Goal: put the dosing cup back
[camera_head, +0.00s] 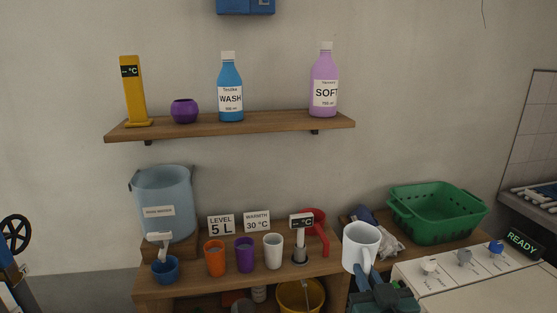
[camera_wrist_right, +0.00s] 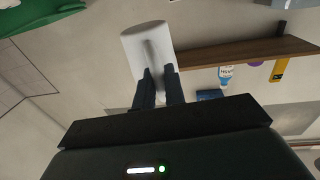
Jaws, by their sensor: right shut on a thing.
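My right gripper (camera_head: 369,271) is shut on a white cup (camera_head: 359,243) with a handle, held in front of the lower shelf's right end. In the right wrist view the two dark fingers (camera_wrist_right: 159,73) meet this white cup (camera_wrist_right: 147,38). No label shows on it, and I cannot see its inside clearly. A small round purple pot (camera_head: 184,111) stands on the upper shelf between the yellow thermometer stand and the blue WASH bottle. Orange (camera_head: 214,259), purple (camera_head: 244,255) and white (camera_head: 272,252) tumblers stand in a row on the lower shelf. My left gripper is not in view.
The upper shelf (camera_head: 270,126) has free room between the WASH bottle (camera_head: 231,88) and the SOFT bottle (camera_head: 324,85). A white machine (camera_head: 470,275) is at right.

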